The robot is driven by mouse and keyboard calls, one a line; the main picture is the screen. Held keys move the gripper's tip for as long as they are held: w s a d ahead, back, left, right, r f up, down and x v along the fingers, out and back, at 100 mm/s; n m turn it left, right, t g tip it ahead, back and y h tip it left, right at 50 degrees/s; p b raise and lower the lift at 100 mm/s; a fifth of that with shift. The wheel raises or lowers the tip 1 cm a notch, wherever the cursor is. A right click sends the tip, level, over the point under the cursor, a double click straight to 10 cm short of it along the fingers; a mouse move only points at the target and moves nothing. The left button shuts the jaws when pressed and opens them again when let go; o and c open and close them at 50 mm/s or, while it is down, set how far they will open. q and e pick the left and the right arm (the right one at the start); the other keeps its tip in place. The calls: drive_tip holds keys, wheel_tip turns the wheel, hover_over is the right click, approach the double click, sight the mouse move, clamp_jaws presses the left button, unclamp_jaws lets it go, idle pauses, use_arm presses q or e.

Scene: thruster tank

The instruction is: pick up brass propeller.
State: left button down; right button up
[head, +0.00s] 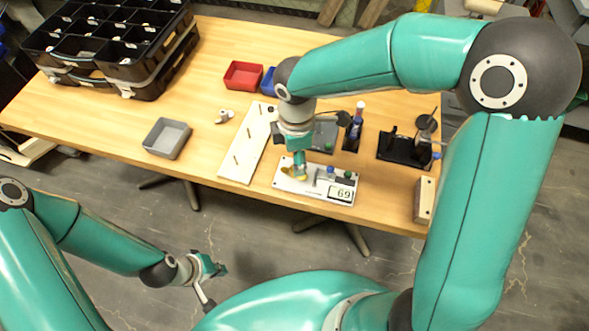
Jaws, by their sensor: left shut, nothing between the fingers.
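A small yellow, brass-coloured piece, likely the brass propeller (289,171), shows at the left end of a white device (312,187) with a number display. My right gripper (299,171) points down right at this piece and hides part of it. I cannot tell whether its fingers are open or closed on it. My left gripper (217,270) is shut and empty, low in front of the table and well away from the device.
On the wooden table (205,185) are a grey tray (167,138), a white pegged board (243,155), a red bin (243,75) and small grey-white parts (224,116). A black stand (405,150) is at right. Black organisers (150,70) fill the back left.

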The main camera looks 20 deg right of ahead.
drive_tip(key=shift+w+a+f, duration=0.1)
drive_tip(key=shift+w+f, duration=0.1)
drive_tip(key=shift+f, duration=1.4)
drive_tip(key=shift+w+f, duration=0.15)
drive_tip(key=shift+f, duration=1.4)
drive_tip(key=shift+s, duration=0.1)
clamp_jaws()
